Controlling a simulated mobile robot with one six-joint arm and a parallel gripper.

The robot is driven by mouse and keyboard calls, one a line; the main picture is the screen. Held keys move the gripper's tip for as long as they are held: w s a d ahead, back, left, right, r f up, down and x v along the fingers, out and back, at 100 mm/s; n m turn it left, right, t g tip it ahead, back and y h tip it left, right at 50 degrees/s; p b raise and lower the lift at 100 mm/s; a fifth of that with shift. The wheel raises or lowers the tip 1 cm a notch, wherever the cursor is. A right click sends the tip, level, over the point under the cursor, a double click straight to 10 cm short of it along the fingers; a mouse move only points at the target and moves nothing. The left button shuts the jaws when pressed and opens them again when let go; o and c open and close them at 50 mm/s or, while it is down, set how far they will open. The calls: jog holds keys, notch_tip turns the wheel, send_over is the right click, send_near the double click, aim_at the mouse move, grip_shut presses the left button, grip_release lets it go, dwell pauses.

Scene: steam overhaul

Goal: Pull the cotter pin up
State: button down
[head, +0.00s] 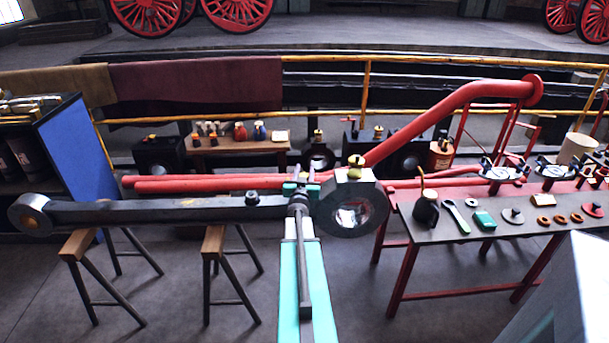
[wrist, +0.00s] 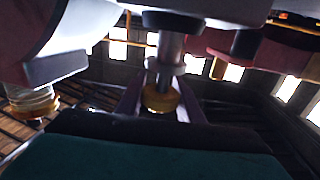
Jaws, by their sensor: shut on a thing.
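A dark steel connecting rod (head: 165,211) lies level, with a round big end (head: 352,212) at its right. My gripper (head: 301,188) is above the rod just left of the big end. In the wrist view the rod's underlit body (wrist: 225,10) fills the top edge. A grey cotter pin (wrist: 168,50) runs from it to a brass-coloured end between my gripper's two dark fingers (wrist: 160,101). The gripper is shut on the pin; the exact contact is dim. In the head view my gripper hides most of the pin.
A brass cup (head: 356,160) tops the big end and also shows in the wrist view (wrist: 32,102). A nut (head: 252,196) sits on the rod to the left. Red pipes (head: 220,182) run behind. A workbench (head: 440,230) with small parts stands at right.

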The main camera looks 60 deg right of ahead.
jog(key=shift+d+r+p, duration=0.15)
jog(key=shift+r+p, duration=0.3)
jog(key=shift+r, duration=1.1)
jog(key=c, duration=1.2)
grip_release()
jog(key=shift+s, duration=0.1)
jog(key=shift+f, duration=0.1)
jog(key=shift+a, duration=0.25)
jog(key=v, duration=1.1)
